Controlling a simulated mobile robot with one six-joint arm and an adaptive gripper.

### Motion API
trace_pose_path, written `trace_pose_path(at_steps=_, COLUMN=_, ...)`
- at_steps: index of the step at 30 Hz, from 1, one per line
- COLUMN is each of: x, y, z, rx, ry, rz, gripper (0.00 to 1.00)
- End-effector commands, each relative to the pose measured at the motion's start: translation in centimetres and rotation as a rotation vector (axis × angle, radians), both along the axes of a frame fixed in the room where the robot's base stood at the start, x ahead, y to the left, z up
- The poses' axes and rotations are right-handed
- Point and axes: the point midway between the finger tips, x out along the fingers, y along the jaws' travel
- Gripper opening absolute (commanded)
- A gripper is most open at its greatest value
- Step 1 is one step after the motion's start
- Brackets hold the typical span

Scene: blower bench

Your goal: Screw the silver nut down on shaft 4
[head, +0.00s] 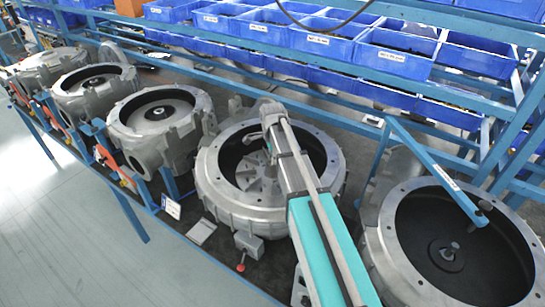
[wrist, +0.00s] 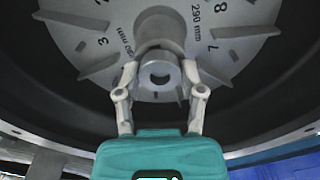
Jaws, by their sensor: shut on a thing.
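In the wrist view my gripper (wrist: 160,82) is shut on the silver nut (wrist: 160,68), one finger on each side of it. The nut is a short grey cylinder with a dark opening, in front of the hub of a grey impeller (wrist: 225,45) marked with numbers and "290 mm". I cannot see the shaft's threads or how far the nut sits on it. In the head view my arm reaches over the fourth housing from the left (head: 212,185), with the bladed impeller (head: 250,172) inside. There the nut and fingertips are hidden.
Similar round housings stand along the bench: one (head: 160,118) to the left, and one (head: 385,235) to the right with a dark interior. Blue bins (head: 395,62) fill the rack behind. A blue bar (head: 430,165) slants over the right housing. The floor in front (head: 70,230) is clear.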

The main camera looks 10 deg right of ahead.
Motion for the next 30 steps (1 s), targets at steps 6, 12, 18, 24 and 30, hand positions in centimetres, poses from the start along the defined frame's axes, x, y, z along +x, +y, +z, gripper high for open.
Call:
trace_pose_path(at_steps=6, x=-0.05, y=0.03, z=-0.03, rx=0.001, ry=0.001, rz=-0.170, gripper=0.00)
trace_pose_path(at_steps=12, x=-0.04, y=0.03, z=-0.03, rx=0.001, ry=0.001, rz=-0.322, gripper=0.00)
trace_pose_path(at_steps=18, x=-0.04, y=0.03, z=-0.03, rx=0.001, ry=0.001, rz=-0.400, gripper=0.00)
trace_pose_path(at_steps=24, x=-0.04, y=0.03, z=-0.03, rx=0.001, ry=0.001, rz=-0.402, gripper=0.00)
trace_pose_path(at_steps=30, x=-0.03, y=0.02, z=-0.03, rx=0.000, ry=0.001, rz=-0.401, gripper=0.66)
